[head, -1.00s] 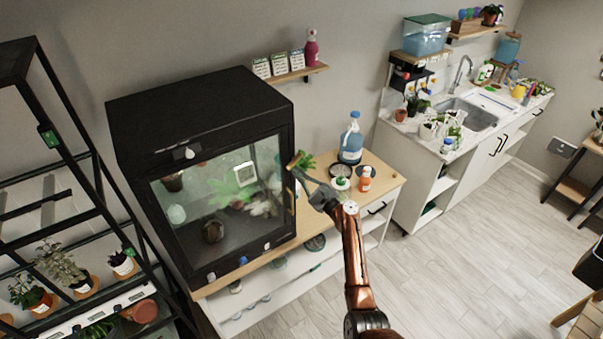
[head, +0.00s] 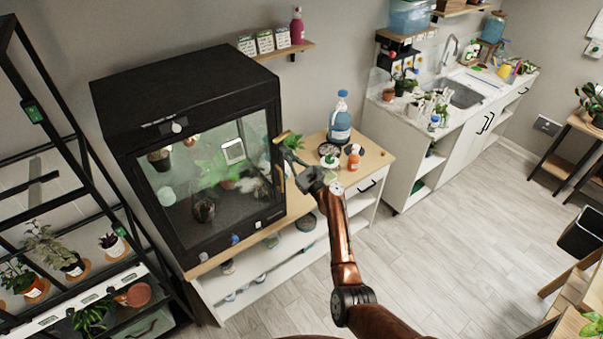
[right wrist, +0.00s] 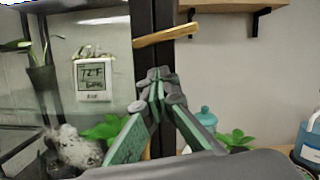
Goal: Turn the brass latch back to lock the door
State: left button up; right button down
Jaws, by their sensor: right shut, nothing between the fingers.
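The black glass-fronted cabinet (head: 185,90) stands on a wooden-topped bench, with its glass door (head: 210,170) seemingly closed. The brass latch (right wrist: 166,36) lies nearly level across the dark door frame in the right wrist view; it shows small at the frame's right edge in the head view (head: 280,137). My right gripper (right wrist: 157,82) is shut and empty, its fingertips just below the latch and apart from it in the picture. In the head view the right gripper (head: 291,160) is beside the door's right edge. A vertical brass-coloured handle (head: 281,180) is lower on that edge. My left gripper is not in view.
A blue bottle (head: 340,120), an orange bottle (head: 354,157) and small plants stand on the bench top (head: 375,160) right of the cabinet. A wall shelf (head: 290,50) is above. A black plant rack (head: 75,140) stands left. The floor in front is clear.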

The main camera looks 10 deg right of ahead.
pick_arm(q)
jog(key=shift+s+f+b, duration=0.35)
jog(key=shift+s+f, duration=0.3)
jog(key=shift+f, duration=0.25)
pick_arm(e)
jog(key=f+v, duration=0.1)
jog(key=v, duration=0.9)
jog(key=shift+d+f, duration=0.15)
jog(key=shift+d, duration=0.35)
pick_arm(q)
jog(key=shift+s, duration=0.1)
